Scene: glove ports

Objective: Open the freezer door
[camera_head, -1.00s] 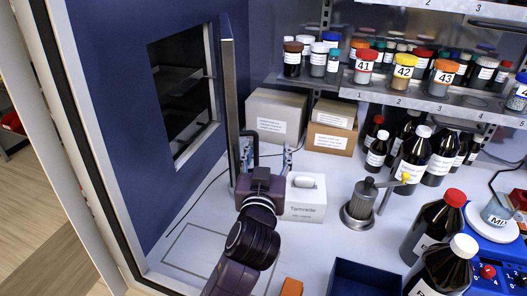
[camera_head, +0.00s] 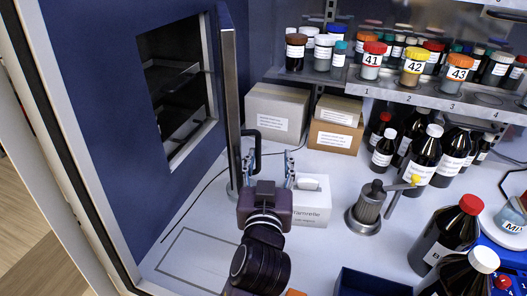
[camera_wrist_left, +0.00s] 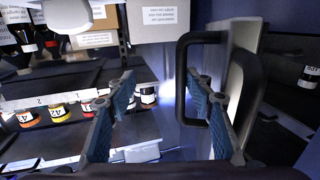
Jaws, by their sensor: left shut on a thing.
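The freezer door (camera_head: 230,110) stands out from the blue wall, seen nearly edge-on in the head view. Beside it, the freezer opening (camera_head: 180,85) shows dark shelves inside. The black door handle (camera_head: 234,160) is on the door's right face; it shows as a loop in the wrist view (camera_wrist_left: 183,85). My left gripper (camera_head: 271,165) is at the handle, shut on it. In the wrist view the fingers (camera_wrist_left: 160,100) stand apart, with the handle bar beside the right finger; the exact contact is hard to see. My right gripper is not in view.
A white Tamrelle box (camera_head: 312,203) stands close right of my left gripper. Cardboard boxes (camera_head: 276,113) stand behind it. A metal grinder-like device (camera_head: 368,208), dark bottles (camera_head: 421,155) and a shelf of jars (camera_head: 420,95) are further right. The floor at front left (camera_head: 200,255) is clear.

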